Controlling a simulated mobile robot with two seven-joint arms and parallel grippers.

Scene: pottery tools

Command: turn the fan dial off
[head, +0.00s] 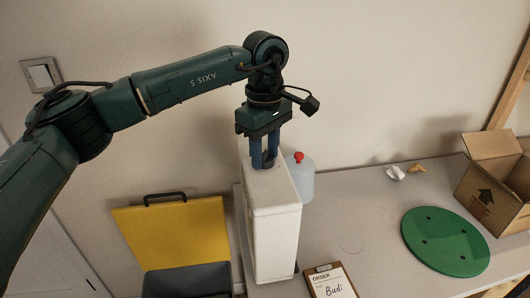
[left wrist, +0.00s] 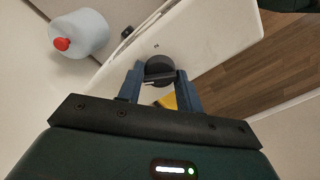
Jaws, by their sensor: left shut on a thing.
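The fan is a tall white box (head: 277,232) standing upright on the worktop. Its dial is a round black knob on the top face, seen in the left wrist view (left wrist: 159,66). My left gripper (head: 264,161) points straight down at the fan's top, with its blue fingers on either side of the dial. In the left wrist view the gripper (left wrist: 160,74) is shut on the dial. The fingers hide part of the dial in the head view. A small mark shows on the fan's top beside the dial. My right gripper is not in view.
A pale jug with a red cap (head: 300,178) stands close behind the fan. A yellow lid (head: 172,232) and dark bin (head: 188,282) are on the left. A clipboard (head: 330,284), green disc (head: 445,241) and cardboard box (head: 495,192) lie to the right.

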